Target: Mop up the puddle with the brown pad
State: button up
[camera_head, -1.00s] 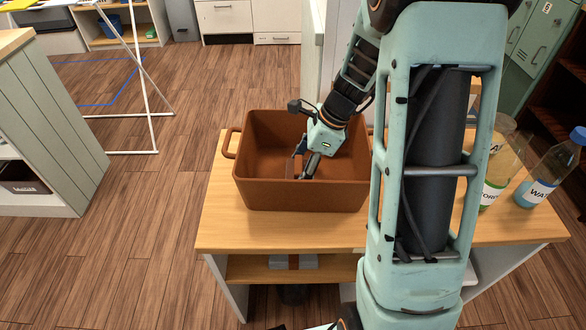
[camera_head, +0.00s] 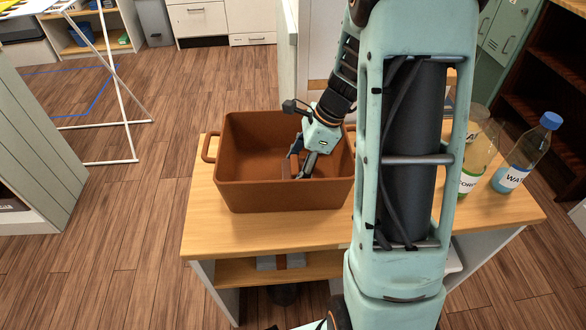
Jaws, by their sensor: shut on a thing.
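A brown rectangular bin (camera_head: 285,196) with side handles stands on a wooden-topped table (camera_head: 245,232). My gripper (camera_head: 300,170) reaches down into it, fingers pointing down and to the left. It is shut on a small brown piece, which I take to be the brown pad (camera_head: 291,166); it blends with the bin's colour and is partly covered by the fingers. I cannot tell whether it touches the bin's floor. I see no puddle; the front wall and my arm hide part of the bin's inside and the table.
The table front-left of the bin is clear. A white-framed rack (camera_head: 110,80) stands on the floor at left.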

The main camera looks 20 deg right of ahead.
aim_at(271, 170)
jog(key=shift+a, duration=0.1)
jog(key=shift+w+a+p, duration=0.25)
jog(key=shift+a+p, duration=0.05)
jog(key=shift+a, duration=0.65)
jog(key=shift+w+a+p, duration=0.2)
jog(key=shift+a+p, duration=0.05)
jog(key=shift+a, duration=0.7)
jog(key=shift+w+a+p, duration=0.25)
jog(key=shift+a+p, duration=0.05)
jog(key=shift+a, duration=0.65)
jog(key=shift+d, duration=0.15)
jog(key=shift+s+d, duration=0.2)
jog(key=shift+d, duration=0.5)
jog(key=shift+s+d, duration=0.15)
jog(key=shift+d, duration=0.5)
jog(key=shift+r, duration=0.1)
notch_tip(271, 170, up, 19)
jog(key=p, duration=1.8)
jog(key=shift+r, duration=0.2)
jog(key=shift+d+f, duration=0.1)
